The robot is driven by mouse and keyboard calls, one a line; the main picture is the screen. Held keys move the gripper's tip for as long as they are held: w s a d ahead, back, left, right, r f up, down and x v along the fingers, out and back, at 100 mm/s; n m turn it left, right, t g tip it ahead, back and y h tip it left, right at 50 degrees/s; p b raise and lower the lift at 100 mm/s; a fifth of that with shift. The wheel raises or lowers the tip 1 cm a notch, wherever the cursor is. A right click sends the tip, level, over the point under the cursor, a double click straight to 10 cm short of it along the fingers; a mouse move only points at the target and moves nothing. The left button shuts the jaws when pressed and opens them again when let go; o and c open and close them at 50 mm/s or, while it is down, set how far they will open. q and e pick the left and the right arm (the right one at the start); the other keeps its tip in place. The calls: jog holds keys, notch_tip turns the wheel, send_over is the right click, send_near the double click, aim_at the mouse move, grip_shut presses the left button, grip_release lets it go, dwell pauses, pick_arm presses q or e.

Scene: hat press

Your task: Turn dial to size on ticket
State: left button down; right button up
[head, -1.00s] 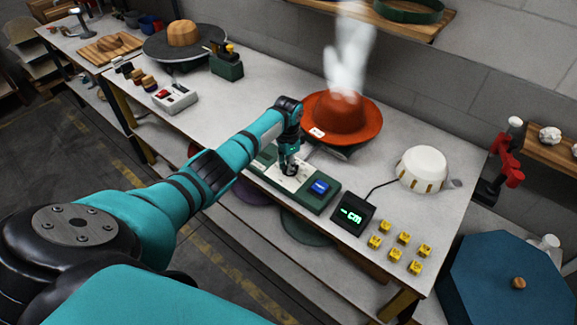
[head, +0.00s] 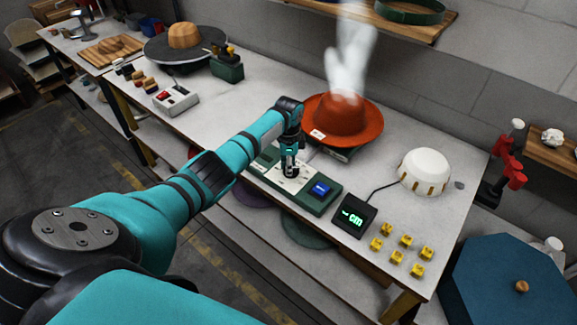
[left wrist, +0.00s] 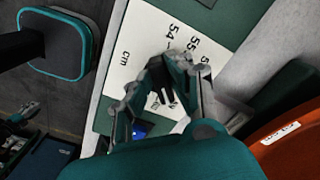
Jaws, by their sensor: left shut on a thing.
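The dial panel (head: 266,179) is a green box with a white face on the bench's front side. In the left wrist view the face (left wrist: 132,55) shows "cm", 54 and 55; other marks are partly covered. My left gripper (head: 290,167) points down at the panel, shut on the black dial (left wrist: 161,88), which its fingers largely hide. The orange hat (head: 343,122) sits behind the panel with a white ticket (head: 318,134) on its brim. The ticket also shows in the left wrist view (left wrist: 281,133), its writing too small to read. My right gripper is out of view.
A blue button (head: 320,188) is on the panel's right end. A black display (head: 353,216) shows a green dash and "cm". Several yellow blocks (head: 405,241) and a white dome (head: 425,171) stand to the right. White steam (head: 349,55) rises over the hat.

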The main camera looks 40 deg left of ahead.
pick_arm(q)
jog(key=shift+w+r, duration=0.1)
jog(key=shift+r, duration=0.05)
jog(key=c, duration=1.2)
grip_release()
jog(key=shift+c, duration=0.2)
notch_tip(320, 180, up, 12)
